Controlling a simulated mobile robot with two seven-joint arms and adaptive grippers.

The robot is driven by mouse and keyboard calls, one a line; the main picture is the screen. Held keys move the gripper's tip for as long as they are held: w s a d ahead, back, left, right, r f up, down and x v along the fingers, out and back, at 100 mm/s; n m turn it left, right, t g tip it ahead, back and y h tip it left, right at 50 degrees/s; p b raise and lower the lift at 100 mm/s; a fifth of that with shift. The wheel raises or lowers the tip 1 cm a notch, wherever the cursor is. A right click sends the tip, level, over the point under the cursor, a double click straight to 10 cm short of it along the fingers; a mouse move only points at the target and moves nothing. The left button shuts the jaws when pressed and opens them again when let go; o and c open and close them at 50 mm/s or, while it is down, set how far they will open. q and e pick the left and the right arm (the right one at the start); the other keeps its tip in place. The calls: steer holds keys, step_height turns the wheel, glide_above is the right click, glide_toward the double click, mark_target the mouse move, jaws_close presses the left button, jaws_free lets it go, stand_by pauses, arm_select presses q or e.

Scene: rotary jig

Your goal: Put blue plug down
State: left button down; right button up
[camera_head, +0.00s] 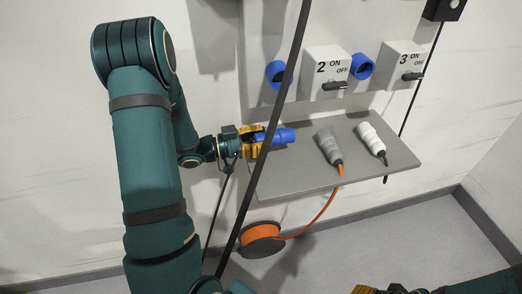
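The blue plug (284,136) is at the left end of the grey shelf (300,180), pointing right. My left gripper (262,139), with yellow fingers, is around its rear part and looks shut on it. I cannot tell whether the plug touches the shelf. A black cable strip crosses in front of the gripper and hides part of the grip. My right gripper (376,290) shows only in part at the bottom edge, away from the shelf; its fingertips are cut off.
A grey plug (328,146) with an orange cable and a white plug (372,140) lie on the shelf's right half. Switch boxes 2 (326,70) and 3 (402,66) and blue sockets (361,66) are above. An orange cable reel (262,239) is below. The shelf's front middle is clear.

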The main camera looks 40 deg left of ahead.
mark_target(261, 156)
arm_select(q)
step_height(261, 156, down, 4)
steer(key=shift+r+b, duration=0.1)
steer(key=shift+b, duration=0.4)
steer(key=shift+w+a, duration=0.15)
steer(key=shift+f, duration=0.25)
steer(key=c, duration=0.6)
jaws_free()
steer(key=shift+r, duration=0.1)
